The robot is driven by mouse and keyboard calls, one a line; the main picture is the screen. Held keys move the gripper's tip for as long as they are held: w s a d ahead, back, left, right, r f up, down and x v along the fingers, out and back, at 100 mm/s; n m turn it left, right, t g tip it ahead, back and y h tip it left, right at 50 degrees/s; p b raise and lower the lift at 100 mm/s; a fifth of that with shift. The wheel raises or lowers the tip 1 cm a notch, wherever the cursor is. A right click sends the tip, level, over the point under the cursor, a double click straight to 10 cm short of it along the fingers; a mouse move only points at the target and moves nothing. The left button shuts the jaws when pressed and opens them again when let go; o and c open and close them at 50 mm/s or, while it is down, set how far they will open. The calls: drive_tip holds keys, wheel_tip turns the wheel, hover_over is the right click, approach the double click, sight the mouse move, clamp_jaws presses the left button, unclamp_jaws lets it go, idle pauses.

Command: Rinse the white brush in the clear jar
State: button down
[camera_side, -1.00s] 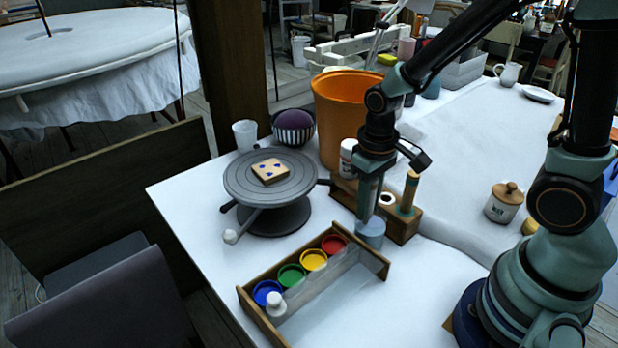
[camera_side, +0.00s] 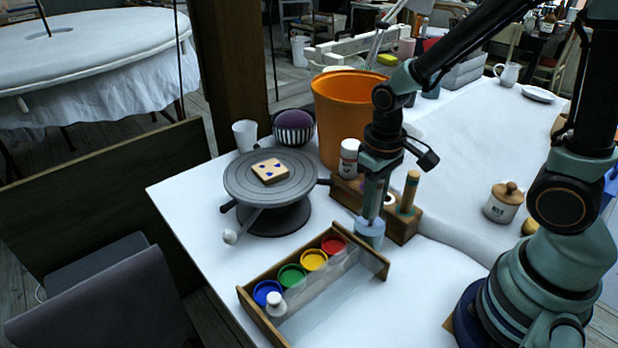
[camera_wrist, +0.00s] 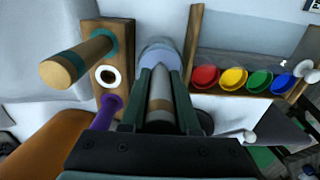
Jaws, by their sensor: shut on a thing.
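My gripper (camera_side: 371,212) points down over the clear jar (camera_side: 369,235), which looks pale blue. In the wrist view my gripper (camera_wrist: 160,92) is shut on the handle of the white brush (camera_wrist: 160,105). The brush points down toward the jar (camera_wrist: 160,50). The fingers and handle hide the bristles, so I cannot tell how deep they reach. The wooden brush block (camera_side: 402,228) stands just right of the jar. It holds a teal-banded brush (camera_wrist: 75,60) and a purple one (camera_wrist: 107,112). Its white-ringed hole (camera_wrist: 108,76) between them is empty.
A wooden paint rack (camera_side: 262,320) with red, yellow, green and blue cups stands left of the jar. Behind are a grey turntable (camera_side: 240,187) bearing a blue-marked tile (camera_side: 270,171), a white-capped bottle (camera_side: 348,160) and an orange bucket (camera_side: 340,105).

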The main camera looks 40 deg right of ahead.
drive_tip(key=shift+r, duration=3)
drive_tip(key=shift+r, duration=0.1)
drive_tip(key=shift+r, duration=1.4)
